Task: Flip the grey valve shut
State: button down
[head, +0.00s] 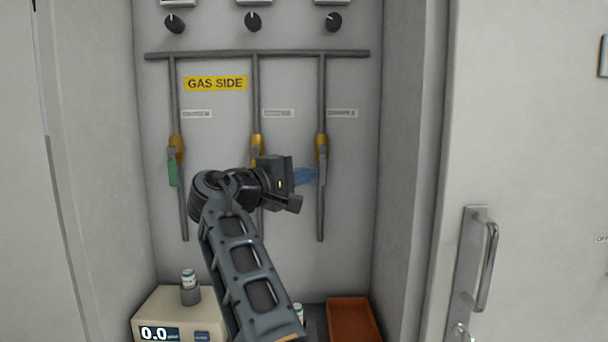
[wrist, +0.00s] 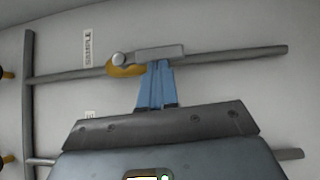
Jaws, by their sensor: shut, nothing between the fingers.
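The grey valve is on the right-hand pipe. Its yellow body (head: 321,141) and grey handle (head: 323,168) show in the head view, the handle pointing down along the pipe. In the wrist view the grey handle (wrist: 158,52) lies nearly parallel to the pipe, beside the yellow body (wrist: 122,71). My gripper (head: 312,175) has blue fingers, shut and empty, at the left side of the handle. In the wrist view the fingertips (wrist: 157,65) reach the handle's edge; I cannot tell whether they touch. They hide part of the pipe.
A valve with a green handle (head: 173,172) is on the left pipe. The middle valve (head: 257,146) is partly hidden by my arm. Below are a meter (head: 165,307) reading 0.0, a small bottle and an orange tray (head: 354,306). Cabinet walls flank the panel.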

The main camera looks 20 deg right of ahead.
jog(key=shift+d+f, duration=0.1)
jog(key=shift+d, duration=0.05)
jog(key=n+h, duration=0.1)
jog(key=d+f+n+t, duration=0.1)
jog(key=n, duration=0.1)
jog(key=shift+s+d+t+h, duration=0.3)
jog(key=shift+h, duration=0.1)
jog(key=s+d+r+n+t+y+b, duration=0.2)
jog(key=d+n+t+y, duration=0.4)
jog(key=n+t, duration=0.8)
jog(key=n+y+b, duration=0.1)
jog(key=n, duration=0.6)
jog(key=shift+t+y+b, duration=0.3)
jog(key=shift+t, duration=0.1)
jog(key=shift+d+r, duration=0.25)
jog(key=shift+f, duration=0.1)
jog(key=w+d+f+b+v, duration=0.1)
jog(key=f+b+v, duration=0.1)
jog(key=b+v, duration=0.5)
jog(key=v, duration=0.5)
jog(key=shift+f, duration=0.25)
